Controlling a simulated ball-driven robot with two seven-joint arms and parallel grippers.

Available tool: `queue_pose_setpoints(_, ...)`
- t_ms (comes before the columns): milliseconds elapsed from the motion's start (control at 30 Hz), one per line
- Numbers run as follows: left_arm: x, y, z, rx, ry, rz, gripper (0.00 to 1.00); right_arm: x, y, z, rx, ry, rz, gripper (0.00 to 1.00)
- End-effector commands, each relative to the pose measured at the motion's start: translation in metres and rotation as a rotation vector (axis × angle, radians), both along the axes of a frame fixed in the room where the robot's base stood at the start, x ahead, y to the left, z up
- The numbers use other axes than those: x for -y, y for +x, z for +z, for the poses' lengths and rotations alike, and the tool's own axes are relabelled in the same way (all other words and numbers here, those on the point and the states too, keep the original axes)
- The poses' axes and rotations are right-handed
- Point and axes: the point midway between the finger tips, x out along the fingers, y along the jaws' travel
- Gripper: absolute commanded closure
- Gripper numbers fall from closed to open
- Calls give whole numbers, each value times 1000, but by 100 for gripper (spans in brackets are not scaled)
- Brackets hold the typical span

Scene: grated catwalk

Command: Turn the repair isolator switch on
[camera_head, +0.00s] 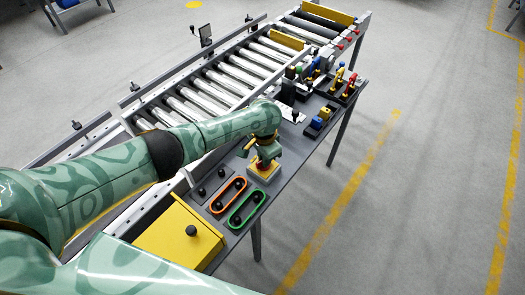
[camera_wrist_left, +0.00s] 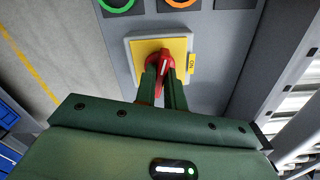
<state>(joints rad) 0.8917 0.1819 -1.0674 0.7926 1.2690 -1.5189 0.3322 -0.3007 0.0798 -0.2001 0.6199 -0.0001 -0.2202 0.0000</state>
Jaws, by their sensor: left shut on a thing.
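The repair isolator switch is a red rotary handle (camera_wrist_left: 165,60) on a square yellow plate (camera_wrist_left: 142,48) with a pale grey rim. In the wrist view a yellow "ON" tag (camera_wrist_left: 193,64) sits at the plate's right edge. The handle, with a white line on it, runs nearly up and down the picture, not towards the tag. My left gripper (camera_wrist_left: 165,83) is shut on the handle, one green finger on each side. In the head view my left gripper (camera_head: 264,153) points down over the yellow plate (camera_head: 258,173); it hides most of the handle. My right gripper is not in view.
On the same grey bench stand orange-rimmed (camera_head: 228,195) and green-rimmed (camera_head: 248,208) button panels and a yellow box (camera_head: 178,238) with a black knob. Blue-and-yellow (camera_head: 319,122) and red devices stand farther along. A roller conveyor (camera_head: 215,88) runs behind. The floor at right is clear.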

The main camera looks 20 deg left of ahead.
Motion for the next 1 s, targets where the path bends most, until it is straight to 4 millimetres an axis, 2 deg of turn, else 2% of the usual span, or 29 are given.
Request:
queue_pose_setpoints(33,2,-1,7,-3,-4,-40,100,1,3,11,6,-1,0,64)
queue_pose_setpoints(100,2,-1,4,-2,-4,-108,100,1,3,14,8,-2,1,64)
queue_pose_setpoints(1000,3,1,0,4,-8,-958,100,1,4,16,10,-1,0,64)
